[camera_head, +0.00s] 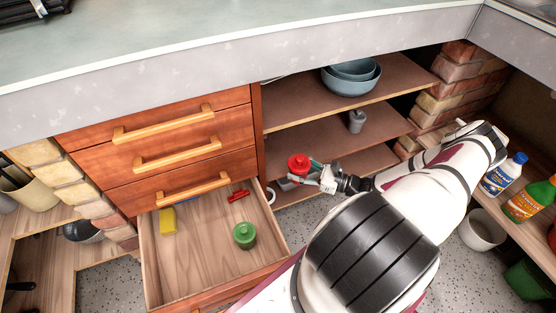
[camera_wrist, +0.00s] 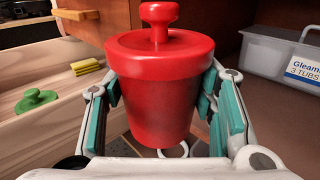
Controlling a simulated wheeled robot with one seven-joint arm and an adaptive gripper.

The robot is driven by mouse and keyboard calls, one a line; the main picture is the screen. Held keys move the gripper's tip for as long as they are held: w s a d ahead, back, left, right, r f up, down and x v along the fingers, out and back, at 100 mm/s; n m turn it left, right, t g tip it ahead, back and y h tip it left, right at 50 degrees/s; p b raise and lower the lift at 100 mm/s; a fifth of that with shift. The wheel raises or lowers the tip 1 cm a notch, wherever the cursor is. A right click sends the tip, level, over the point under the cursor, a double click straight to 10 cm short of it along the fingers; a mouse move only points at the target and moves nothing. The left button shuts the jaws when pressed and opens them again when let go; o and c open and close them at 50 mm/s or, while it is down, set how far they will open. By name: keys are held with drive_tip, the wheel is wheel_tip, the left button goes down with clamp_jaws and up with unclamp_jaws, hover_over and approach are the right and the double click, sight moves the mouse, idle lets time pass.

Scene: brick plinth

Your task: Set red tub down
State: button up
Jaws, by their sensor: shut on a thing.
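The red tub (camera_head: 298,164) has a lid with a round knob. It is held upright in front of the open shelves, just right of the open drawer. In the wrist view the red tub (camera_wrist: 155,90) fills the middle. My gripper (camera_head: 314,174) is shut on it, with teal finger pads on both sides of its body in the wrist view (camera_wrist: 160,95). What lies right under the tub is mostly hidden. A grey bin (camera_wrist: 275,58) with a label reading "Gleam… 3 TUBS" stands to the right in the wrist view.
The open drawer (camera_head: 276,247) holds a green tub (camera_head: 244,235), a yellow sponge (camera_head: 168,221) and a red item (camera_head: 238,195). Blue bowls (camera_head: 350,78) and a grey cup (camera_head: 356,121) stand on the shelves. Bottles (camera_head: 503,174) stand at right.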

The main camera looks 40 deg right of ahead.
drive_tip(key=shift+w+f, duration=0.2)
drive_tip(key=shift+f, duration=0.3)
drive_tip(key=w+d+b, duration=0.1)
drive_tip(key=w+b, duration=0.1)
drive_tip(key=w, duration=0.3)
drive_tip(key=w+d+f+b, duration=0.1)
drive_tip(key=w+d+b, duration=0.1)
drive_tip(key=w, duration=0.3)
drive_tip(key=w+d+b, duration=0.1)
drive_tip(key=w, duration=0.4)
drive_tip(key=shift+d+f+b, duration=0.3)
drive_tip(key=shift+d+b, duration=0.05)
drive_tip(key=shift+b, duration=0.05)
drive_tip(key=shift+f+b, duration=1)
drive_tip(key=shift+f, duration=0.65)
drive_tip(key=shift+f, duration=0.2)
drive_tip(key=o, duration=1.2)
drive_tip(key=shift+o, duration=0.2)
drive_tip(key=shift+r, duration=0.15)
drive_tip(key=p+v, duration=0.2)
drive_tip(key=v, duration=1)
